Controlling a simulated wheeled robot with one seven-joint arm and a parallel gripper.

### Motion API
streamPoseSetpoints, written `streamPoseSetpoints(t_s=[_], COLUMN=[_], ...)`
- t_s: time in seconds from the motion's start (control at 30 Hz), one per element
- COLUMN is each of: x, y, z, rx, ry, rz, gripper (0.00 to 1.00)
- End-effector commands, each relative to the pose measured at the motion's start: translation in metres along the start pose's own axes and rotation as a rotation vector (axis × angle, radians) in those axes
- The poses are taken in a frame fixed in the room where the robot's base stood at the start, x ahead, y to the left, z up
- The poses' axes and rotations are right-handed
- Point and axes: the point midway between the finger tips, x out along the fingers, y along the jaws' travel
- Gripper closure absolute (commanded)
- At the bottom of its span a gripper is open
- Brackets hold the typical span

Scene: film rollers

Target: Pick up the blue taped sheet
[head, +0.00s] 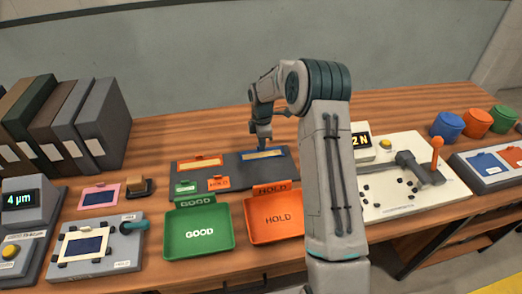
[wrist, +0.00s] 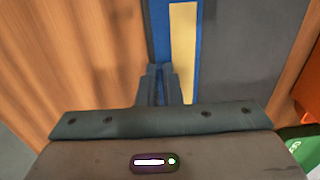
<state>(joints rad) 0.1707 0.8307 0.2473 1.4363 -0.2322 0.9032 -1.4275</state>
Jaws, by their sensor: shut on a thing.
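The blue taped sheet (head: 264,155) lies at the right part of the dark grey mat, blue with a pale yellow strip along its middle. In the wrist view the sheet (wrist: 183,45) runs up the picture, with its blue edge at my fingertips. My gripper (head: 264,145) reaches down at the sheet's far edge. In the wrist view my gripper (wrist: 160,70) is shut on the sheet's blue edge. The sheet appears to be at mat level; I cannot tell whether it is lifted.
The dark grey mat (head: 228,172) also bears an orange-framed sheet (head: 200,163). In front stand a green GOOD tray (head: 198,248) and an orange HOLD tray (head: 274,231). Binders (head: 95,120) stand at left; a white test board (head: 405,205) is at right.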

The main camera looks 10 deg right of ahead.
Motion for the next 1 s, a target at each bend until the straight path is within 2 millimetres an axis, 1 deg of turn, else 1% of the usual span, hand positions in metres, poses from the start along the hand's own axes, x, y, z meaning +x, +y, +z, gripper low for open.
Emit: streamPoseSetpoints(t_s=[0.13,0.23,0.37,0.43,0.47,0.6,0.7,0.83,1.0], x=[-0.004,-0.011,-0.032,-0.045,-0.047,-0.066,-0.08,-0.094,-0.106], y=[0.0,0.0,0.001,0.0,-0.002,-0.012,-0.018,-0.025,-0.03], z=[0.0,0.0,0.001,0.003,0.012,0.045,0.065,0.088,0.106], rx=[0.0,0.0,0.001,0.003,0.006,0.008,0.006,0.004,0.002], ry=[0.0,0.0,-0.001,-0.001,-0.001,-0.001,0.0,0.0,-0.001], rz=[0.001,0.001,0.005,0.004,0.003,0.002,0.002,0.001,0.001], gripper=[1.0,1.0,1.0,1.0,1.0,1.0,1.0,1.0,1.0])
